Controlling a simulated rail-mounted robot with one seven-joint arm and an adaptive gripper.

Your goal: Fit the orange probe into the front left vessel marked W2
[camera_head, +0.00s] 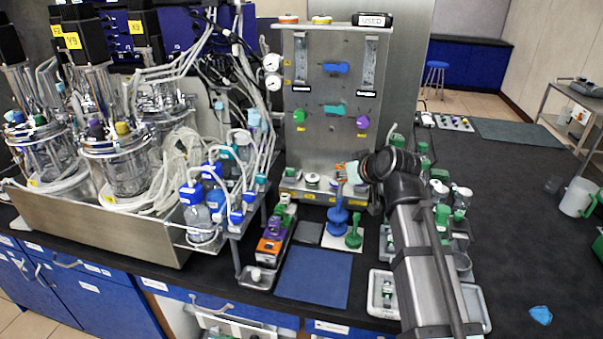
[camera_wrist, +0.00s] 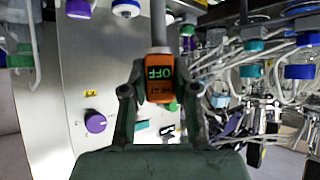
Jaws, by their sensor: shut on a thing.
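My gripper (camera_wrist: 160,95) is shut on an orange probe head (camera_wrist: 160,72) with a lit display reading OFF, inverted in the wrist view. A grey shaft runs from it to the top of that picture. In the head view the orange probe (camera_head: 341,171) shows small at the wrist, before the steel panel. Glass vessels with black motor tops stand at the left. The front left vessel (camera_head: 42,155) has several coloured caps on its lid; another front vessel (camera_head: 115,165) stands to its right. I read no W2 mark; the larger yellow tags there look like Y3 and X3.
A steel panel (camera_head: 325,80) with coloured knobs stands behind my gripper. Bottles with blue caps (camera_head: 192,195) and looped tubing crowd the space between panel and vessels. A blue mat (camera_head: 313,277) lies clear in front. The black bench (camera_head: 530,190) is mostly bare at the right.

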